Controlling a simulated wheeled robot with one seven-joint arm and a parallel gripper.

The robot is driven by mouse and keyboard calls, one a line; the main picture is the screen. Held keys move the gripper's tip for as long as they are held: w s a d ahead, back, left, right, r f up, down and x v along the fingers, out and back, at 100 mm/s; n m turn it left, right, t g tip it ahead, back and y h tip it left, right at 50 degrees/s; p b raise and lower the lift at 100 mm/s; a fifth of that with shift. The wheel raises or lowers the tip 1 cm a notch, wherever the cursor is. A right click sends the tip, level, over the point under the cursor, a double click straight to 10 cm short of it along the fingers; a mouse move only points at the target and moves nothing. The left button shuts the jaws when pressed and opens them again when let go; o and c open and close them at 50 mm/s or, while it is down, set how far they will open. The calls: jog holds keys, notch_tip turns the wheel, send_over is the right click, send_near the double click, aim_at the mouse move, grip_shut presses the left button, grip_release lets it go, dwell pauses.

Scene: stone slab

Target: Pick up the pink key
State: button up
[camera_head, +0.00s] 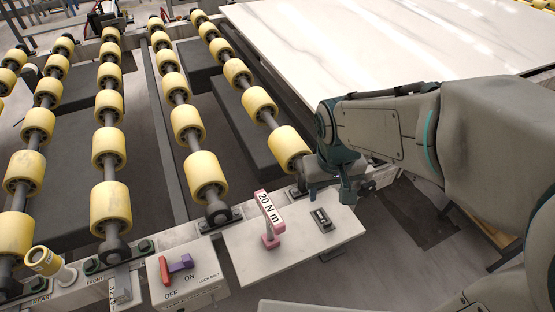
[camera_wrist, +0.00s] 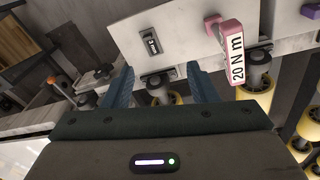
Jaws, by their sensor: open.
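The pink key (camera_head: 269,216) stands upright on a pale plate (camera_head: 245,262) in the head view, with a white "20 N m" label along its upper bar. In the wrist view the key (camera_wrist: 232,50) is at the upper right, its label facing the camera. My gripper (camera_head: 330,191) is open and empty in the head view, above the plate's right rear edge, to the right of the key and apart from it. In the wrist view its two blue fingers (camera_wrist: 163,85) point towards the plate, and the key lies outside them, beyond the right finger.
To the left is a panel with red (camera_head: 165,270) and purple (camera_head: 180,263) levers marked OFF and ON. Yellow rollers (camera_head: 186,124) line the back; a white slab (camera_head: 390,35) lies behind my arm.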

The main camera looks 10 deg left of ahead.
aim_at(267, 209)
jog(key=a+n+p, duration=0.1)
jog(key=a, duration=0.3)
jog(key=a+f+n+g+p, duration=0.1)
jog(key=a, duration=0.4)
jog(key=a+f+n+p, duration=0.1)
jog(key=a, duration=0.3)
jog(key=shift+w+a+f+n, duration=0.2)
jog(key=shift+w+n, duration=0.1)
jog(key=shift+w, duration=0.1)
notch_tip(267, 209, down, 8)
jog(key=shift+w+d+f+p, duration=0.1)
jog(key=shift+f+p, duration=0.1)
jog(key=shift+f, duration=1.25)
jog(key=shift+w+d+f+p, duration=0.1)
jog(key=shift+f+p, duration=0.1)
jog(key=shift+f, duration=1.2)
grip_shut()
jog(key=shift+r, duration=0.1)
